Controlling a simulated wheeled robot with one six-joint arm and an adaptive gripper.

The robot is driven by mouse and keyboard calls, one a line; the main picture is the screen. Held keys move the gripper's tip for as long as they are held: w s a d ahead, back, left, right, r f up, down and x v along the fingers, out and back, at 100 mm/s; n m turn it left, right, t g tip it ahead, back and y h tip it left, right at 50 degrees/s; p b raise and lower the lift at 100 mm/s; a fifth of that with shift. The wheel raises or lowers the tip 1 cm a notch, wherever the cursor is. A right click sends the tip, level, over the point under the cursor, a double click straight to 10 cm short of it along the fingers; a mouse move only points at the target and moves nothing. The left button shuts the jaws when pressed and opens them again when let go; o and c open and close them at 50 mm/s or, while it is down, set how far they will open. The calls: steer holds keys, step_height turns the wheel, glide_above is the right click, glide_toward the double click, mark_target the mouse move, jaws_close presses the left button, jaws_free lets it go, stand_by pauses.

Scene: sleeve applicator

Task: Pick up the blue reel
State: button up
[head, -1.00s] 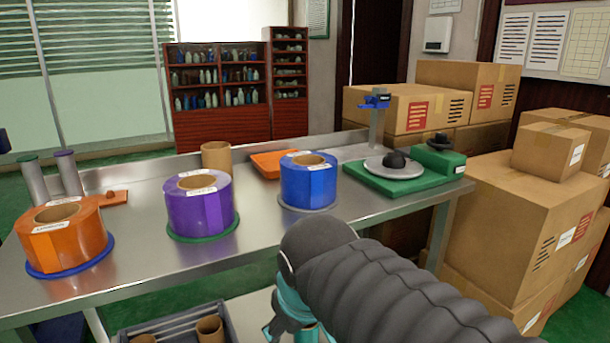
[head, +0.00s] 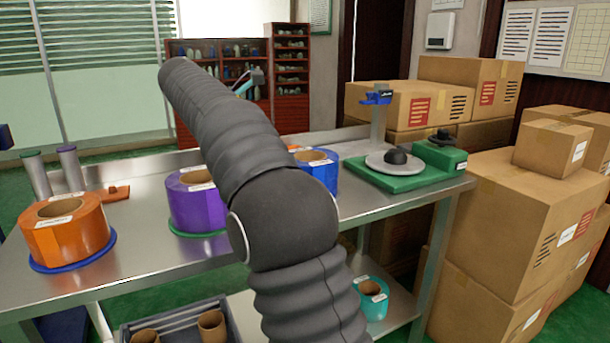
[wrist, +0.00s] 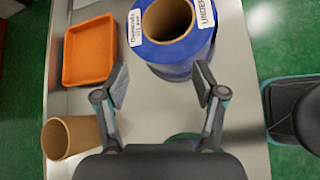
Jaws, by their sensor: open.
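The blue reel (head: 322,180) stands on the metal table, partly hidden behind my arm in the head view. In the wrist view the blue reel (wrist: 176,56) is upright at top centre, with a brown core and white labels. My gripper (wrist: 163,88) is open and empty, its fingers spread below the reel in the picture, and the right finger overlaps the reel's edge. I cannot tell whether it touches. In the head view my gripper (head: 250,82) shows small beyond my raised arm.
A purple reel (head: 190,206) and an orange reel (head: 62,238) stand left on the table. In the wrist view an orange tray (wrist: 90,50) and a cardboard tube (wrist: 70,137) lie left of my gripper. A green scale-like device (head: 400,178) is at the right end.

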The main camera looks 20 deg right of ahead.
mark_target(301, 150)
steer(key=w+a+n+g+h, duration=0.1)
steer(key=w+n+g+h, duration=0.1)
steer(key=w, duration=0.3)
steer(key=x, duration=1.4)
steer(key=shift+a, duration=0.1)
jaws_close()
steer(key=shift+r, duration=0.15)
